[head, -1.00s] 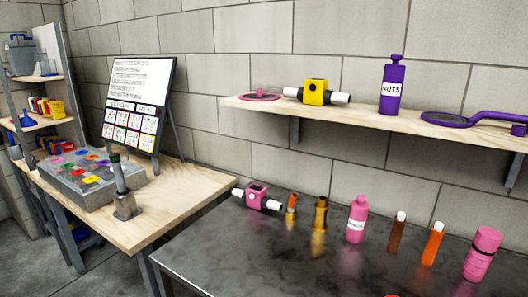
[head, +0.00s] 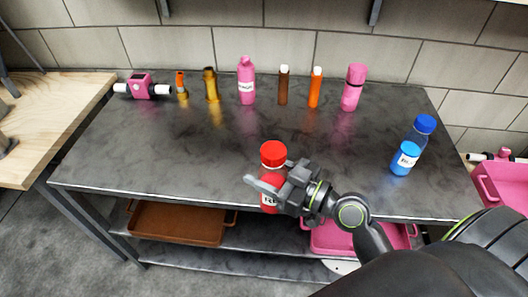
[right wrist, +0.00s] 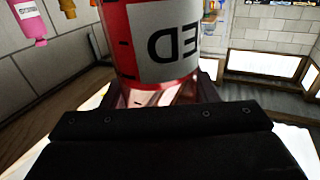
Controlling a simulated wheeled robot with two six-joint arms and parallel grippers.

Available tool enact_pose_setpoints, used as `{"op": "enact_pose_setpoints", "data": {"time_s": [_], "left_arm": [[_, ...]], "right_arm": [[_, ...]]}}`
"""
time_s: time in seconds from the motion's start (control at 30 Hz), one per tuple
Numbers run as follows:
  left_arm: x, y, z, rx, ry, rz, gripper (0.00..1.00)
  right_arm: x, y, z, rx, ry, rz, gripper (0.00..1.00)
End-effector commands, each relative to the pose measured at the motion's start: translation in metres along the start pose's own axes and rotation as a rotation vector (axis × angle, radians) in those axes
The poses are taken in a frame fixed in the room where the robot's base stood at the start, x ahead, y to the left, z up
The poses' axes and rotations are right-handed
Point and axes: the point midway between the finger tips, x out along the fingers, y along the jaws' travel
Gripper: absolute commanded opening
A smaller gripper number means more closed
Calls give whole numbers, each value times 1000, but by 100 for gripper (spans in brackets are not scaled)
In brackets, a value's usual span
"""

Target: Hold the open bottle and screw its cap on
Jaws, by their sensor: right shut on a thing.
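A red bottle (head: 268,199) with a white label is at the front edge of the grey table. A red cap (head: 273,153) shows at its top; whether it is screwed tight I cannot tell. My right gripper (head: 267,184) comes in from the right and is shut around the bottle's body below the cap. In the right wrist view the labelled red bottle (right wrist: 150,45) fills the space between the fingers, its top out of frame. I cannot tell whether its base touches the table. My left gripper is not in view.
The metal table (head: 170,150) is clear in the middle. A blue bottle (head: 405,158) with a blue cap stands at right. A pink bottle (head: 246,83), amber bottle (head: 211,86), pink valve (head: 142,87) and several other containers line the back. A brown tray (head: 178,222) sits on the shelf below.

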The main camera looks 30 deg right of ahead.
Motion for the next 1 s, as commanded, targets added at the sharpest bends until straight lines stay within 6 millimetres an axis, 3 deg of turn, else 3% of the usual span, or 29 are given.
{"op": "enact_pose_setpoints", "data": {"time_s": [0.53, 0.73, 1.0], "left_arm": [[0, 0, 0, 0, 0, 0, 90], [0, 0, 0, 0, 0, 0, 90], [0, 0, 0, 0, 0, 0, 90]], "right_arm": [[73, -82, 11, -2, 9, -512, 13], [85, -96, 15, -2, 6, -598, 13], [86, -98, 16, -2, 4, -613, 13]]}}
